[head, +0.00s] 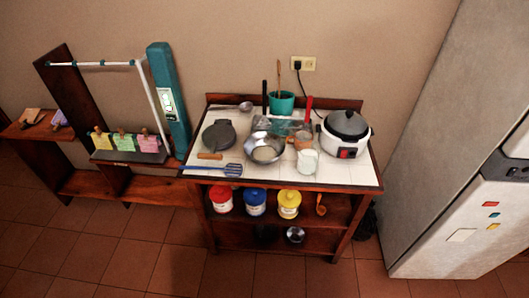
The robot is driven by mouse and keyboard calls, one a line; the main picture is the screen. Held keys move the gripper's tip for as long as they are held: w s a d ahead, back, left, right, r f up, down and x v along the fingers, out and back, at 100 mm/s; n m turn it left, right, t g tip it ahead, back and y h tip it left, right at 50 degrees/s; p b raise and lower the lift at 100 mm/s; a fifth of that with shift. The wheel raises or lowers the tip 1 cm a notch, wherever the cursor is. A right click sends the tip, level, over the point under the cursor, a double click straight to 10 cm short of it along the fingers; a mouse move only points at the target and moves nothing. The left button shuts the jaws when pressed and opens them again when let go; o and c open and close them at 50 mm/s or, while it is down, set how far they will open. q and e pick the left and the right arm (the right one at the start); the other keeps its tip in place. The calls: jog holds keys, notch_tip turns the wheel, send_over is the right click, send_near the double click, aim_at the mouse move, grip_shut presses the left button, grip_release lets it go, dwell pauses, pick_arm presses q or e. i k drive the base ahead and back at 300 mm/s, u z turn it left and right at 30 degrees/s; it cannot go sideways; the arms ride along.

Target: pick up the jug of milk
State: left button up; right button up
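A small, pale jug with white contents, which looks like the jug of milk (307,163), stands upright on the white tiled top of the table (340,177), near its front edge and right of the middle. A metal bowl (265,148) is close to its left and a white rice cooker (345,135) is to its right. Neither of my grippers is in view, and nothing touches the jug from above.
A black pan-like item (219,136), a blue slotted spatula (228,170) and a teal utensil pot (282,103) share the tabletop. Red, blue and yellow canisters (255,203) stand on the shelf below. A fridge (450,150) is at right. Tiled floor in front is clear.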

aim_at(309, 151)
jog(key=k, duration=0.5)
jog(key=u, duration=1.2)
jog(key=i, duration=2.75)
jog(key=z, duration=3.05)
